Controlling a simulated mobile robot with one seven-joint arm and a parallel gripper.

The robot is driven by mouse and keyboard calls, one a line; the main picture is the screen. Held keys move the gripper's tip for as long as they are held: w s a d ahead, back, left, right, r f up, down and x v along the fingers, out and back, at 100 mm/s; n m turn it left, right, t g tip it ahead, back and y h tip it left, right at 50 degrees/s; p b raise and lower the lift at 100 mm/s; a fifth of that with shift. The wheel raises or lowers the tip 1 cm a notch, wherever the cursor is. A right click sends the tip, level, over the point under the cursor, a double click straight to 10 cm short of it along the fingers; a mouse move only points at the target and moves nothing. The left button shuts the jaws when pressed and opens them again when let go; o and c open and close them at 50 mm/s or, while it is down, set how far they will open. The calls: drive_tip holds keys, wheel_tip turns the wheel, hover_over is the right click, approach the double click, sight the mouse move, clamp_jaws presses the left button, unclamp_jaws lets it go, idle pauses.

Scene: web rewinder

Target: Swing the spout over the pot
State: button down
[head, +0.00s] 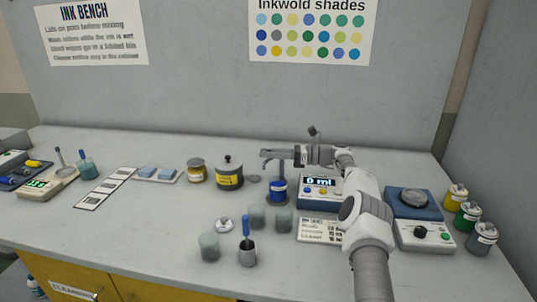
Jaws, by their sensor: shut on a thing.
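The spout (274,153) is a thin grey arm reaching left from my gripper, with a short nozzle pointing down at its left end. My gripper (298,155) is shut on the spout, coming in from the right; its fingertips are small in the picture. A pot with a blue band (278,188) stands on the bench below the spout. In the picture the nozzle hangs above and slightly left of the pot's middle; depth is hard to judge. The dispenser (320,184), a blue box reading "0 ml", stands right of the pot, partly behind my arm.
A lidded pot with a yellow label (229,173) and an amber jar (197,171) stand left of the spout. Grey-green cups (209,246) and a cup with a blue-handled tool (247,252) stand in front. A blue scale-like device (414,202) and paint tins (468,216) stand right.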

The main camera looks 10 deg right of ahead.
drive_tip(key=shift+r, duration=0.1)
drive_tip(key=c, duration=0.7)
unclamp_jaws()
wheel_tip(320, 180, up, 5)
drive_tip(key=shift+f+p, duration=0.1)
drive_tip(key=shift+p, duration=0.6)
drive_tip(key=s+d+r, duration=0.2)
drive_tip(key=d, duration=0.1)
drive_tip(key=s+d+r+p, duration=0.1)
drive_tip(key=s+d+r, duration=0.1)
drive_tip(key=d, duration=0.1)
drive_tip(key=s+d+r+p, duration=0.1)
drive_tip(key=s+d+r, duration=0.1)
drive_tip(key=d, duration=0.1)
drive_tip(key=shift+s+d+r, duration=0.1)
drive_tip(key=shift+s+d, duration=0.2)
